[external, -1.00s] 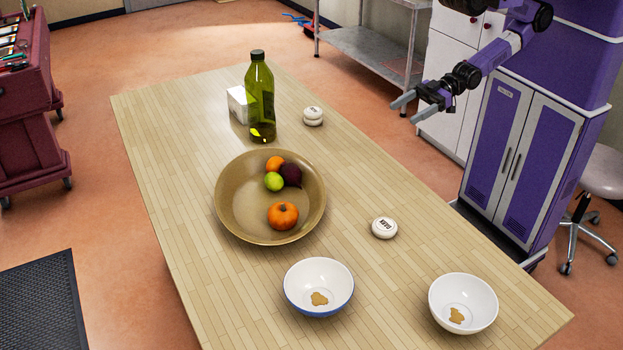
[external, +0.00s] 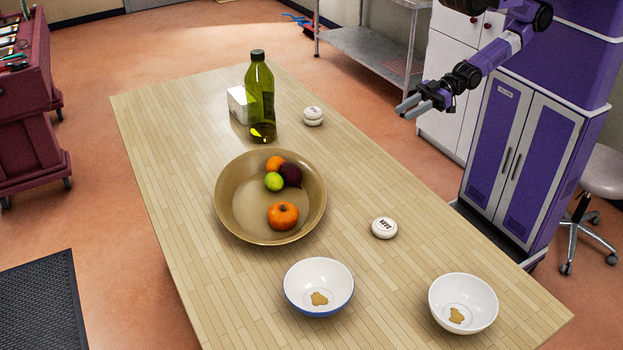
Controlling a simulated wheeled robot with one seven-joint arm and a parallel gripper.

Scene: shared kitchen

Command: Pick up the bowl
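Three bowls stand on the wooden table. A small white bowl with a blue outside (external: 319,272) is at the near middle, with a brown patch in its bottom. A small all-white bowl (external: 463,288) with a similar patch is at the near right. A large tan bowl (external: 240,205) holds fruit, farther back and left. My gripper (external: 404,108) is in the air past the table's right edge, well away from all the bowls. Its two fingers point left with a small gap between them, and nothing shows between them.
A green bottle (external: 260,95) and a white box (external: 237,104) stand at the table's far end. Two round white items lie on the right side, one far (external: 313,116) and one nearer (external: 384,228). Bare tabletop lies between the nearer round item and the small bowls.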

